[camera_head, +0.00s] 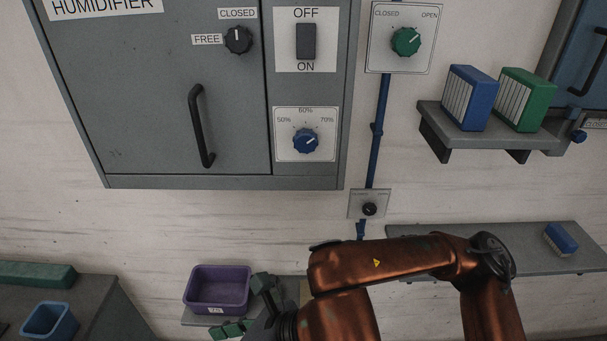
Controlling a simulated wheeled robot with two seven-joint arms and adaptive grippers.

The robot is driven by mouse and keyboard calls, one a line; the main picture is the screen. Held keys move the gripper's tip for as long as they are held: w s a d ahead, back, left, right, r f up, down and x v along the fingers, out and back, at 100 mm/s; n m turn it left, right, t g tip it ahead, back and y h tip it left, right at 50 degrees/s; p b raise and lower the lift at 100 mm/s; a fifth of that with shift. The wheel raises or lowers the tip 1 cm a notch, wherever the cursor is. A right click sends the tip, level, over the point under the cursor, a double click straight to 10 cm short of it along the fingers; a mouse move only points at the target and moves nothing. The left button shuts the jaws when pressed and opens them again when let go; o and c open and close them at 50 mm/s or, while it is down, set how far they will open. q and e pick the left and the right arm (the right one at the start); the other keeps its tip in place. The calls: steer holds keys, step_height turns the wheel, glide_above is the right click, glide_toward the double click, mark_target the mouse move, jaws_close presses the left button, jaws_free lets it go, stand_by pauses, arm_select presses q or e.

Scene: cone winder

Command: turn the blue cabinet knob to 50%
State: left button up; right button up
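The blue cabinet knob (306,141) sits on a white dial plate (289,154) low on the right part of the grey humidifier cabinet (150,110). The plate is marked 50% at left, 60% at top and 70% at right. The knob's white pointer line tilts to the upper right, toward 70%. My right gripper (247,306), on the copper arm from the lower right, is below the cabinet, well away from the knob. Its green-tipped fingers are spread apart, with nothing seen between them. My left gripper is not in view.
A purple bin (217,289) stands beside my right gripper. Above the knob is a dark OFF/ON switch (306,41); a black cabinet handle (201,126) sticks out to its left. A blue pipe (378,130) runs down right of the cabinet. The wall before the knob is unobstructed.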

steer(key=w+d+r+t+h, duration=0.1)
steer(key=w+d+t+h, duration=0.1)
steer(key=w+t, duration=0.3)
steer(key=m+t+h, duration=0.9)
steer(key=t, duration=0.2)
glide_toward(306, 146)
steer(key=w, duration=0.2)
steer(key=w+p, duration=0.2)
steer(key=w, duration=0.4)
steer(key=shift+w+d+p, duration=0.15)
steer(key=shift+w+p, duration=0.05)
steer(key=shift+p, duration=0.2)
steer(key=shift+w+f, duration=0.15)
steer(key=shift+w, duration=0.6)
steer(key=shift+c, duration=0.5)
steer(key=c, duration=1.1)
